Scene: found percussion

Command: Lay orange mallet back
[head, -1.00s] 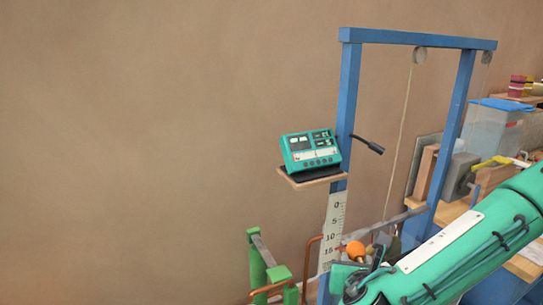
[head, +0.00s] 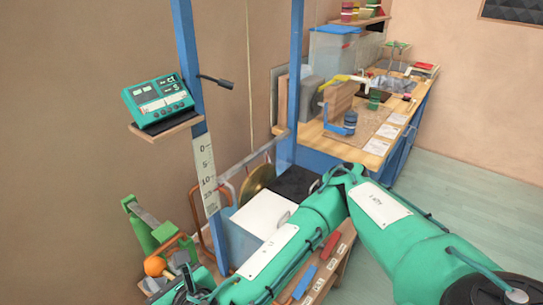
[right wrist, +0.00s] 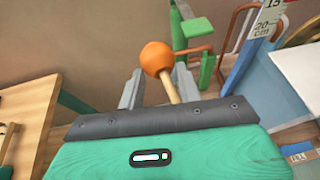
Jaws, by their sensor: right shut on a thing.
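The orange mallet has a round orange head (head: 154,265) that shows at the lower left of the head view. In the right wrist view the head (right wrist: 157,57) is in front of the jaws, and its pale wooden handle (right wrist: 171,89) runs back between the fingers. My right gripper (right wrist: 160,88) is shut on the handle. In the head view this gripper (head: 168,279) is low at the left, partly hidden by my arm. The mallet's head is close in the picture to a green stand (head: 146,229) with copper-coloured hooks. My left gripper is out of view.
A blue frame (head: 187,60) carries a green meter (head: 158,102) on a small shelf and a white scale (head: 206,172). A wooden workbench (head: 312,135) holds tools behind. Floor at right is clear.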

